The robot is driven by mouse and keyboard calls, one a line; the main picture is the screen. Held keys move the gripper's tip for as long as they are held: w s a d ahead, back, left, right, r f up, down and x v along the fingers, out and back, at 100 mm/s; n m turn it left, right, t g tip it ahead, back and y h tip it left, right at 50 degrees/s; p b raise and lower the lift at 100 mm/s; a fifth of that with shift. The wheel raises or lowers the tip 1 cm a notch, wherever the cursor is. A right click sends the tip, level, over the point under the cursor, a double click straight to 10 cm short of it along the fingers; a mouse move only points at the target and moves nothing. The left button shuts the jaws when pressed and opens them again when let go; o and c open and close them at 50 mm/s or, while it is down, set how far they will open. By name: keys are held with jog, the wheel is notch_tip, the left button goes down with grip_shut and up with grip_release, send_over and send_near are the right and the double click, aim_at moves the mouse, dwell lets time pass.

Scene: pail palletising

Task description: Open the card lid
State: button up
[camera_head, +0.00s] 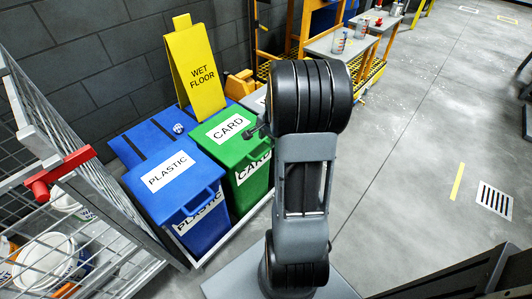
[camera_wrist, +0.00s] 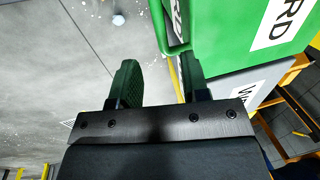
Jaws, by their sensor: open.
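The green card bin's lid (camera_head: 222,145) lies shut on the card bin (camera_head: 250,186), with a white CARD label on top. The lid also fills the upper right of the wrist view (camera_wrist: 225,35). The lid's green handle loop (camera_wrist: 164,40) sticks out from its edge. My gripper (camera_wrist: 158,75) is open, its two dark green fingers pointing at this edge. The handle's near end lies close to the right fingertip; I cannot tell whether they touch. In the head view my gripper (camera_head: 260,130) is small and dark by the lid's right edge, partly hidden by my arm.
The blue plastic bin (camera_head: 175,185) stands left of the card bin, and a grey bin (camera_wrist: 240,90) on its other side. A yellow wet floor sign (camera_head: 195,70) stands behind. A wire cage (camera_head: 75,190) is at the left. The grey floor (camera_head: 420,130) at right is mostly clear.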

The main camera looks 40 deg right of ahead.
aim_at(265, 152)
jog(key=f+b, duration=0.1)
jog(key=f, duration=0.2)
jog(key=w+f+b, duration=0.1)
jog(key=f, duration=0.3)
jog(key=shift+w+a+f, duration=0.15)
jog(key=shift+w+f, duration=0.05)
grip_shut()
dwell(0.4)
